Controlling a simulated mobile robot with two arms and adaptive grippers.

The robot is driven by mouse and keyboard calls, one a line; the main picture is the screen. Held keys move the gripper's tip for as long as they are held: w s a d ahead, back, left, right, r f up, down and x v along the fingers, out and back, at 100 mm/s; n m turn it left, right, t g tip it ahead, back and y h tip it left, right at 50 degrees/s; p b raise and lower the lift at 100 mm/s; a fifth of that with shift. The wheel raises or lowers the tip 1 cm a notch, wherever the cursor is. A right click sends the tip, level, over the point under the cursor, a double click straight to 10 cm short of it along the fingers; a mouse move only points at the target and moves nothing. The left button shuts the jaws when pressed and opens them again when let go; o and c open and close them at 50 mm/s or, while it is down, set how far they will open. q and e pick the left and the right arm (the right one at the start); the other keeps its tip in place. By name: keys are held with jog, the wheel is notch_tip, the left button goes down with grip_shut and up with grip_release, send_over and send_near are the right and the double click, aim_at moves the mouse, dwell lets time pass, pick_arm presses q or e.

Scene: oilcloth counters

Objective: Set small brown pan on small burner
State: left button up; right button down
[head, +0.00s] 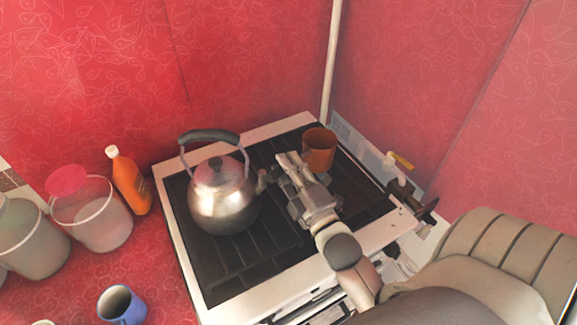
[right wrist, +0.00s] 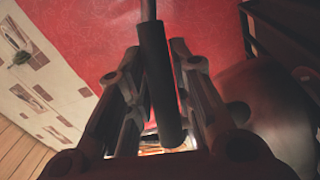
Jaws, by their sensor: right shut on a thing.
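The small brown pan (head: 319,149) is orange-brown and shows at the back right of the black stove top (head: 235,266) in the head view. My right gripper (head: 287,163) is just left of the pan, over the stove. In the right wrist view, its fingers (right wrist: 157,85) are shut around a dark round handle (right wrist: 159,80) with a grey metal stem. The handle is hidden in the head view, but it appears to be the pan's. I cannot tell whether the pan touches the stove; the burner under it is hidden. My left gripper is out of view.
A steel kettle (head: 222,200) stands on the stove, close left of my right gripper. Red walls close in behind.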

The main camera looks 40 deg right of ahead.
jog(key=shift+f+b, duration=0.35)
jog(key=shift+f, duration=0.05)
jog(key=c, duration=1.2)
grip_release()
jog(key=shift+c, duration=0.2)
jog(key=shift+o, duration=0.3)
jog(key=shift+f, duration=0.1)
jog(key=shift+f, duration=0.15)
jog(key=s+a+f, duration=0.1)
jog(key=s, duration=1)
jog(key=shift+s+a+f, duration=0.2)
jog(key=shift+s+a, duration=0.1)
jog(key=shift+s, duration=0.1)
jog(key=shift+f, duration=0.1)
